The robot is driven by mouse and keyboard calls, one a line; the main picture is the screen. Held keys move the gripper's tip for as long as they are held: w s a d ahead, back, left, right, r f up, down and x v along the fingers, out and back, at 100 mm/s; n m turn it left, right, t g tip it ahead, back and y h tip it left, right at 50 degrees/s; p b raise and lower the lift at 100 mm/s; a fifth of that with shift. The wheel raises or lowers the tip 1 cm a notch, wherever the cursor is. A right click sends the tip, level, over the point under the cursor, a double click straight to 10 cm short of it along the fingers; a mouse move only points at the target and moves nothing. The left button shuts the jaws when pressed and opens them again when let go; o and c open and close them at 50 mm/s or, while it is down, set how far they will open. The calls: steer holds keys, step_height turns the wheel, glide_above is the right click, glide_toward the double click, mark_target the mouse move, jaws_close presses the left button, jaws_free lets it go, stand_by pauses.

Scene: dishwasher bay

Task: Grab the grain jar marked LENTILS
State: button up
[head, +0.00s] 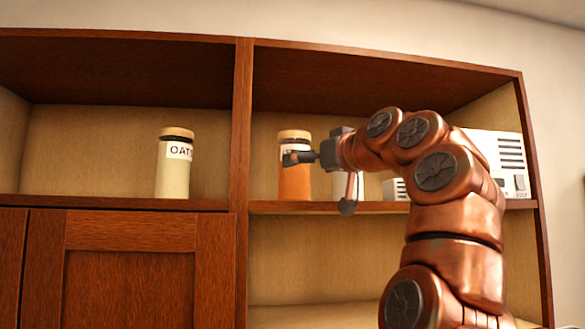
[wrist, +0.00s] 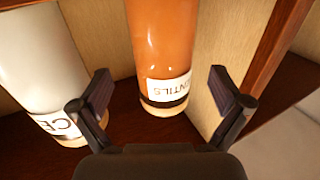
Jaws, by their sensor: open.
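The LENTILS jar (head: 295,182) is a clear jar of orange contents with a tan lid, upright on the shelf just right of the middle divider. In the wrist view the LENTILS jar (wrist: 160,40) appears upside down, its label partly readable as "NTILS". My gripper (wrist: 160,82) is open, with one finger to each side of the jar in that view and a visible gap on both sides. In the head view my gripper (head: 318,181) is in front of the jar and covers most of its label.
A white-filled jar (wrist: 30,60), label ending "CE", stands close beside the LENTILS jar; in the head view my gripper partly hides it. An OATS jar (head: 173,170) stands left of the divider (head: 241,125). A pale vented box (head: 503,160) is at the right.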

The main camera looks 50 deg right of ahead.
mark_target(295, 168)
steer(key=shift+f+p+x, duration=0.2)
steer(key=shift+p+x, duration=0.2)
steer(key=shift+x, duration=0.95)
steer(key=shift+a+p+x, duration=0.25)
steer(key=shift+p+x, duration=0.15)
steer(key=shift+x, duration=0.75)
steer(key=c, duration=1.7)
steer(key=shift+r, duration=0.15)
